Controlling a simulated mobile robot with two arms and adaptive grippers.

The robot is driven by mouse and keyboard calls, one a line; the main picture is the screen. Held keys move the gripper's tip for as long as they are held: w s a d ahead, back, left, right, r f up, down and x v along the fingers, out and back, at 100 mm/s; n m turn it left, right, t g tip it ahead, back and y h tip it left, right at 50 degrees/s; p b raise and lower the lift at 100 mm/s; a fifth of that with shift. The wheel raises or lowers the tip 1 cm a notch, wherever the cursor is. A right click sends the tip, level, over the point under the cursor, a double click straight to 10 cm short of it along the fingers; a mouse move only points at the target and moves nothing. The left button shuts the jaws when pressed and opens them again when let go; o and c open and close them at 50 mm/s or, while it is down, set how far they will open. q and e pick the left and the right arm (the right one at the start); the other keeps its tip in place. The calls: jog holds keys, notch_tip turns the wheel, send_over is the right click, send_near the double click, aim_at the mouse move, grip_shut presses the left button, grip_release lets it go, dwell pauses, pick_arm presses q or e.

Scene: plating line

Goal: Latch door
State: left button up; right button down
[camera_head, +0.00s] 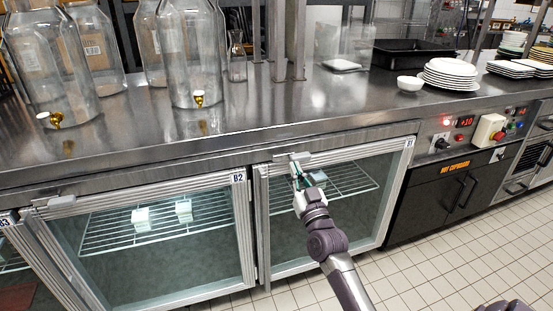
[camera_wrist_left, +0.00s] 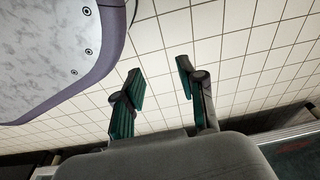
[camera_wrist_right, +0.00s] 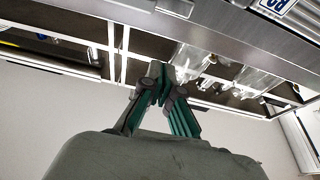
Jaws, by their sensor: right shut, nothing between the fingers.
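The glass-fronted door labelled B1 (camera_head: 335,205) is under the steel counter, its metal frame close to the cabinet front; I cannot tell whether it is fully closed. A metal latch piece (camera_head: 293,158) sits at its top left corner. My right gripper (camera_head: 297,174) is just below that latch, in front of the door; contact cannot be told. In the right wrist view, its fingers (camera_wrist_right: 163,90) are together and empty, below a steel edge. My left gripper (camera_wrist_left: 158,85) shows only in the left wrist view, with its fingers apart and empty above the tiled floor.
Door B2 (camera_head: 160,230) is left of B1, with small containers on a wire rack behind its glass. A black hot cupboard (camera_head: 445,195) stands to the right. Glass dispensers (camera_head: 190,55), a white bowl (camera_head: 410,83) and stacked plates (camera_head: 450,72) stand on the counter. The tiled floor in front is clear.

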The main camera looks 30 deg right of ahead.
notch_tip(320, 180, up, 3)
send_over(283, 156)
jog(key=s+a, duration=0.1)
jog(key=s, duration=0.1)
jog(key=f+b, duration=0.1)
jog(key=f, duration=0.2)
jog(key=shift+w+b, duration=0.2)
jog(key=shift+b, duration=0.2)
pick_arm(q)
jog(key=w+r, duration=0.3)
jog(key=r, duration=0.2)
jog(key=shift+w+d, duration=0.3)
jog(key=shift+w, duration=0.05)
pick_arm(e)
jog(key=shift+f, duration=0.45)
